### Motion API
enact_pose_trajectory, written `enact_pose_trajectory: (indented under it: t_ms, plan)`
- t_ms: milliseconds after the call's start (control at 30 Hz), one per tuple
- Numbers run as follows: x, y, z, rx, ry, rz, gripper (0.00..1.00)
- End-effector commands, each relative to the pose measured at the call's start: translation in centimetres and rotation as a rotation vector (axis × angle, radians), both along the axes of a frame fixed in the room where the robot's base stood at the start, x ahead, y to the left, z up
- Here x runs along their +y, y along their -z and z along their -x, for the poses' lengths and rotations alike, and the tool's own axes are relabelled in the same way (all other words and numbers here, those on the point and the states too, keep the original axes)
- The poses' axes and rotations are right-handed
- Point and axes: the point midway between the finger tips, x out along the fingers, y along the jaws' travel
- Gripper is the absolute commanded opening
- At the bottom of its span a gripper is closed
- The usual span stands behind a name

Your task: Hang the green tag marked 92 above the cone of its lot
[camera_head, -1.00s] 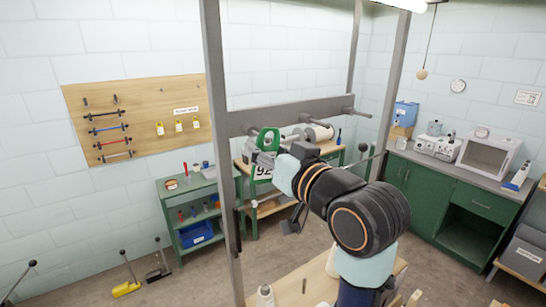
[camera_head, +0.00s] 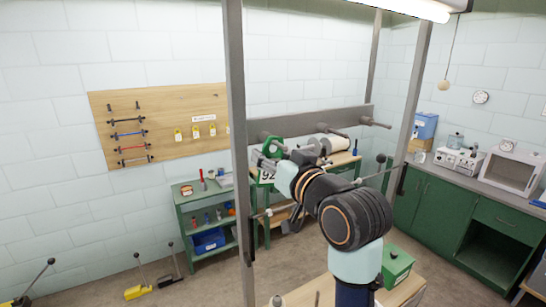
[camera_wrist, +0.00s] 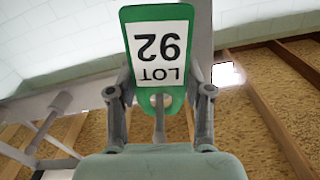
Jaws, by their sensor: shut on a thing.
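The green tag (camera_wrist: 113,42) reads "LOT 92", upside down in the wrist view. My gripper (camera_wrist: 158,98) is shut on it, with a finger on each side near its holed end. A grey peg shows at that hole; I cannot tell whether it passes through. In the head view, the tag (camera_head: 267,174) and my gripper (camera_head: 277,160) are by the left part of a grey rail (camera_head: 352,116) with several pegs. A white cone (camera_head: 337,144) shows below the rail; its lot marking cannot be read.
Grey upright posts (camera_head: 236,120) frame the rail on both sides. A green shelf cart (camera_head: 203,222) stands at the left. A wooden tool board (camera_head: 165,105) hangs on the wall. Green cabinets (camera_head: 440,212) stand at the right. A green box (camera_head: 397,265) sits in front.

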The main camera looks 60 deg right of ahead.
Motion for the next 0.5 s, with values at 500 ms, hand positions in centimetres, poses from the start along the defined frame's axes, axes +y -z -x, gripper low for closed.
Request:
enact_pose_trajectory:
  t_ms: [500]
  plan:
    - [0.01, 0.02, 0.01, 0.0, 0.0, 0.0, 0.58]
